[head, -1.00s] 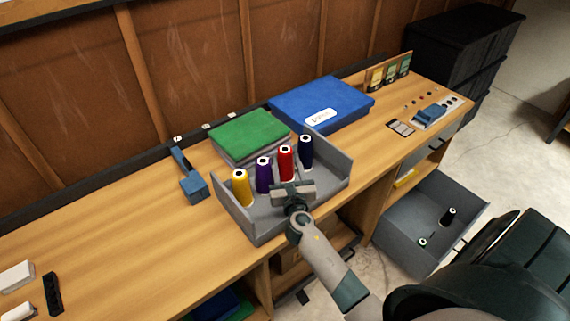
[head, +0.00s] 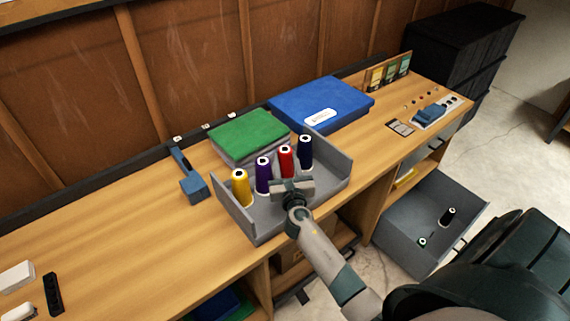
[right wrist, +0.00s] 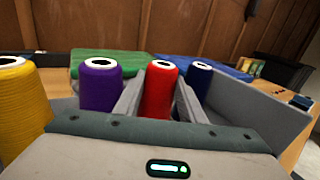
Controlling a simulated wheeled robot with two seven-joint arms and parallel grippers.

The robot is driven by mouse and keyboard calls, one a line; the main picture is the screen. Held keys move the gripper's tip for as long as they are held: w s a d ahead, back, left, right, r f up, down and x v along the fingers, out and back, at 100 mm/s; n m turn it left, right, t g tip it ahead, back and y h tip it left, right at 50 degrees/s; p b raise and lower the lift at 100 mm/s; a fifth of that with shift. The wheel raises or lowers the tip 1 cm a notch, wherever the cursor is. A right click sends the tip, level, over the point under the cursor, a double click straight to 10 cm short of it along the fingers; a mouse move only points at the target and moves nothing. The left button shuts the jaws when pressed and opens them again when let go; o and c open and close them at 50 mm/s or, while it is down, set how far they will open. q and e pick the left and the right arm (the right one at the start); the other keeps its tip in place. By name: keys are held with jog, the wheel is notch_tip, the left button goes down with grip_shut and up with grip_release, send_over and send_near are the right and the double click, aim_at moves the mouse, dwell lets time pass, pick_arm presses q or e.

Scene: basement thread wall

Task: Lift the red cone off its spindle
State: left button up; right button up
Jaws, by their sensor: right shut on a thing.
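The red cone (head: 286,160) stands upright in the grey tray (head: 340,184), between the purple cone (head: 263,176) and the dark blue cone (head: 305,152). A yellow cone (head: 240,188) stands at the left end of the row. My right gripper (head: 288,182) is at the red cone from the front. In the right wrist view its two fingers lie on either side of the red cone (right wrist: 160,92), shut on it. The spindle is hidden inside the cone. My left gripper is not in view.
A green box (head: 248,136) and a blue box (head: 322,102) lie behind the tray. A blue tool-like object (head: 190,182) lies to the left. An open grey drawer (head: 410,220) with small spools is at the right. The bench left of the tray is largely clear.

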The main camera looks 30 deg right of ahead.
notch_tip(320, 180, up, 9)
jog(key=p, duration=0.2)
jog(key=shift+f+p, duration=0.2)
jog(key=shift+p, duration=0.15)
jog(key=shift+r, duration=0.75)
jog(key=shift+r, duration=0.1)
notch_tip(320, 180, up, 4)
jog(key=p, duration=0.4)
jog(key=shift+p, duration=0.35)
jog(key=shift+f, duration=0.2)
